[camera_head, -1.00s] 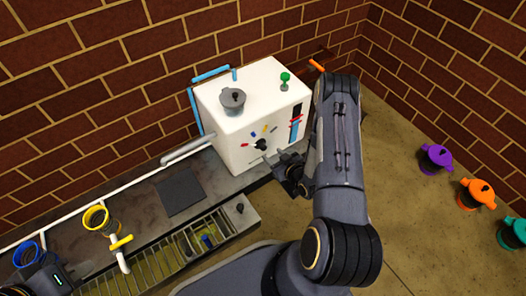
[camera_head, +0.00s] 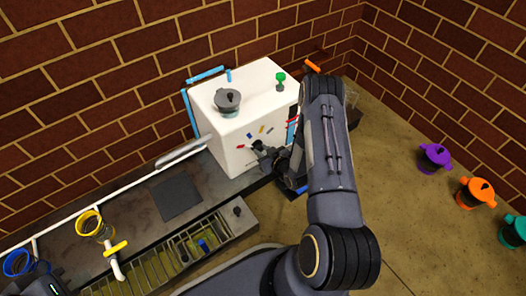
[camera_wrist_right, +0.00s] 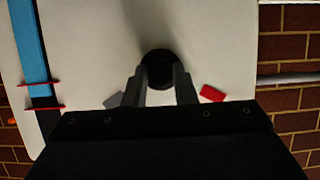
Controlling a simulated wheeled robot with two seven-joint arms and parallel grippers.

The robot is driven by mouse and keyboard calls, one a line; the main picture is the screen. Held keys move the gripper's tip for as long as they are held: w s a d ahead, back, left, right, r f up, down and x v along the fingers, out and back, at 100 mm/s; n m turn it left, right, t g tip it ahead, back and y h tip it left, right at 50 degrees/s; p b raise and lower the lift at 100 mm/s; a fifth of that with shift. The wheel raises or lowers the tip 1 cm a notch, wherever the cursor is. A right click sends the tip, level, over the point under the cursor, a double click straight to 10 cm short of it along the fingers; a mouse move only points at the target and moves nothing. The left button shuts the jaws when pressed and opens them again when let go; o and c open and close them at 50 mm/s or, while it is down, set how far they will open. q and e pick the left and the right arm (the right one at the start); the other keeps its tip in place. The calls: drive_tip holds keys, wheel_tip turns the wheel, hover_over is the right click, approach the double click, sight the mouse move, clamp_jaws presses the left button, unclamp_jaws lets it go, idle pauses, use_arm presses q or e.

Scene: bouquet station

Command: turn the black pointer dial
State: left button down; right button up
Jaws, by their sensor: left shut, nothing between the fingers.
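The black pointer dial (camera_wrist_right: 158,68) is on the front face of the white box (camera_head: 229,149). Coloured marks surround it, including a red mark (camera_wrist_right: 212,93) and a grey one (camera_wrist_right: 114,100) in the right wrist view. My right gripper (camera_head: 263,149) is at the dial. In the wrist view its two fingers (camera_wrist_right: 161,75) stand apart, with their tips at either side of the dial's near edge. Whether they press on it cannot be told, and the pointer's direction is hidden. My left gripper (camera_head: 45,284) is partly in view at the lower left corner, shut and empty.
A grey lidded pot (camera_head: 227,101) and a green knob (camera_head: 280,78) are on top of the box. A slotted rack (camera_head: 160,262) and yellow ring (camera_head: 89,222) lie left. My right arm covers the box's right side.

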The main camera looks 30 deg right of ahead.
drive_tip(key=shift+c, duration=0.8)
drive_tip(key=shift+d+f+m+y+b, duration=0.15)
drive_tip(key=shift+d+m+y+b, duration=0.1)
drive_tip(key=shift+m+y+b, duration=1.55)
drive_tip(key=shift+m+y, duration=0.1)
drive_tip(key=shift+m, duration=0.7)
drive_tip(key=o, duration=1)
